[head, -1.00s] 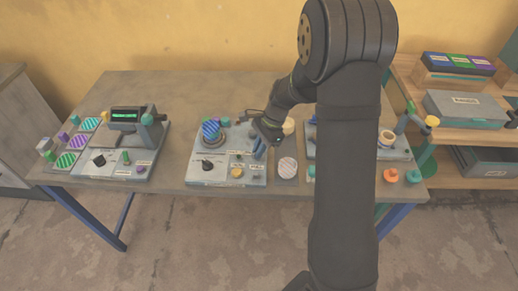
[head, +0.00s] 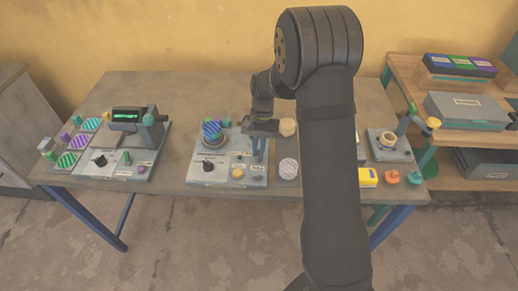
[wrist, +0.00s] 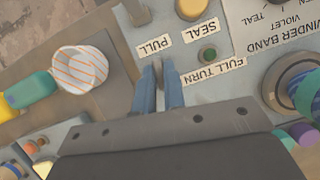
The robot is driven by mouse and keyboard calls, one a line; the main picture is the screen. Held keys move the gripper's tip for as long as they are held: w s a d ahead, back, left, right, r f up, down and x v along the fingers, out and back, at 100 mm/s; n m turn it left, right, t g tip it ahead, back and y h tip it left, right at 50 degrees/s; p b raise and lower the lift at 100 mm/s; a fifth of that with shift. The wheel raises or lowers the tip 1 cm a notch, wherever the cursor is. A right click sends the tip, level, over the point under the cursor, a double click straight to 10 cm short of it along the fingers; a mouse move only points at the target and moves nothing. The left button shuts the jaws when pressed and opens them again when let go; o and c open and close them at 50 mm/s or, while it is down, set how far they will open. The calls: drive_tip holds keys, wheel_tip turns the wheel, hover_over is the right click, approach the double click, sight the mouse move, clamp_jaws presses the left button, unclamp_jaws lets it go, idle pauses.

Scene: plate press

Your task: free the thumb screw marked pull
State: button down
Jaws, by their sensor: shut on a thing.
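My gripper (head: 258,158) reaches down onto the middle station's grey panel (head: 205,177). In the wrist view its two blue fingers (wrist: 160,68) are close together beside the PULL label (wrist: 154,46). They are shut on a small thumb screw by that label, which the fingertips almost wholly hide. A dark grey knob (wrist: 138,13) sits on the other side of the PULL label. The SEAL label (wrist: 200,30) lies to the right, between a yellow knob (wrist: 193,8) and a small green round part (wrist: 208,54). I cannot tell how far the screw is turned.
A striped round pad (wrist: 80,70) lies on a brown mat beside the panel. A striped teal and blue piece (head: 212,129) stands on the panel's round seat, left of my gripper. Another station (head: 130,170) stands at the left. My arm hides part of the table at right.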

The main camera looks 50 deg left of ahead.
drive_tip(key=shift+a+n+t, duration=0.1)
drive_tip(key=shift+n+t, duration=0.2)
drive_tip(key=shift+n, duration=0.7)
drive_tip(key=c, duration=1.5)
unclamp_jaws()
drive_tip(key=shift+r, duration=0.1)
drive_tip(key=v, duration=1.7)
drive_tip(key=shift+a, duration=0.3)
drive_tip(key=x, duration=1.7)
drive_tip(key=shift+d, duration=0.35)
